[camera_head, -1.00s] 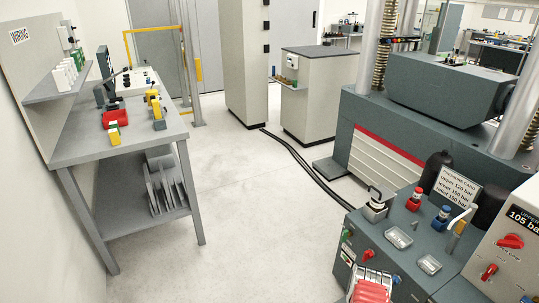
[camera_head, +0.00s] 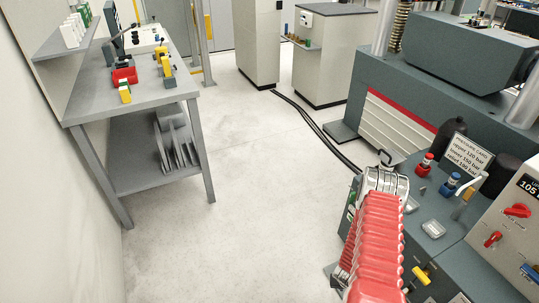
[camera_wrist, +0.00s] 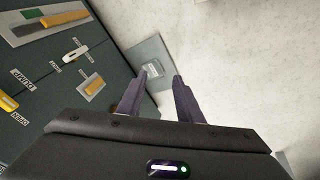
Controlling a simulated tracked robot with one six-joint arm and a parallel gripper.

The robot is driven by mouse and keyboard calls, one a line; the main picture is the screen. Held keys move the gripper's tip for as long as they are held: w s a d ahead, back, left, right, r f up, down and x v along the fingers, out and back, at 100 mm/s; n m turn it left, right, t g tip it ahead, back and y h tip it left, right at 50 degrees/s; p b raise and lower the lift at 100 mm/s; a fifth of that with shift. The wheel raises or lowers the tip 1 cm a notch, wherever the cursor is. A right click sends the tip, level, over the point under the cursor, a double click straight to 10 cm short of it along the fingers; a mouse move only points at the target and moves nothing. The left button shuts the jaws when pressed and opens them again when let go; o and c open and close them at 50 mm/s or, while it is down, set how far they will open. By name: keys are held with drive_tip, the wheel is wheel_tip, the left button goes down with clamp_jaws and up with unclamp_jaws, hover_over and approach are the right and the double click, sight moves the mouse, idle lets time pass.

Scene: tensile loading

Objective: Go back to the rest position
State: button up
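My gripper (camera_wrist: 160,76) shows in the wrist view with its two dark fingers spread apart and nothing between them. Pale floor and a grey plate (camera_wrist: 151,52) show beyond the fingertips. In the head view my red ribbed arm rises at the lower right, in front of the dark hydraulic console (camera_head: 420,205). I cannot make out the fingers there. In the wrist view the console panel (camera_wrist: 45,95) with yellow handles and a small white-tipped switch lies left of the fingers, apart from them.
A grey workbench (camera_head: 150,100) with red and yellow tools stands at the left against the wall. The large testing machine (camera_head: 400,125) stands at the right behind the console. Black cables (camera_head: 315,125) run along the floor. The floor (camera_head: 240,220) in the middle is clear.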

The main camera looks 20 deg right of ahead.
drive_tip(key=w+a+r+y, duration=0.15)
drive_tip(key=a+r, duration=0.35)
drive_tip(key=r, duration=0.5)
drive_tip(key=w+a+r+g+y, duration=0.15)
drive_tip(key=a+r, duration=0.25)
drive_tip(key=r, duration=0.6)
drive_tip(key=w+a+r+y, duration=0.1)
drive_tip(key=w+a+r, duration=0.3)
drive_tip(key=r, duration=0.6)
drive_tip(key=s+a+r+n+t, duration=0.1)
drive_tip(key=s+a+r, duration=0.3)
drive_tip(key=r, duration=0.8)
drive_tip(key=s+a+r+n+t, duration=0.2)
drive_tip(key=s+a+r, duration=0.3)
drive_tip(key=r, duration=0.7)
drive_tip(key=s+a+r+n+t, duration=0.2)
drive_tip(key=s+a+r, duration=0.3)
drive_tip(key=a+r, duration=0.3)
wheel_tip(320, 180, up, 5)
drive_tip(key=shift+s+a+f+t+h, duration=0.1)
drive_tip(key=shift+s+a+t+h, duration=0.05)
drive_tip(key=shift+s+t+h, duration=0.15)
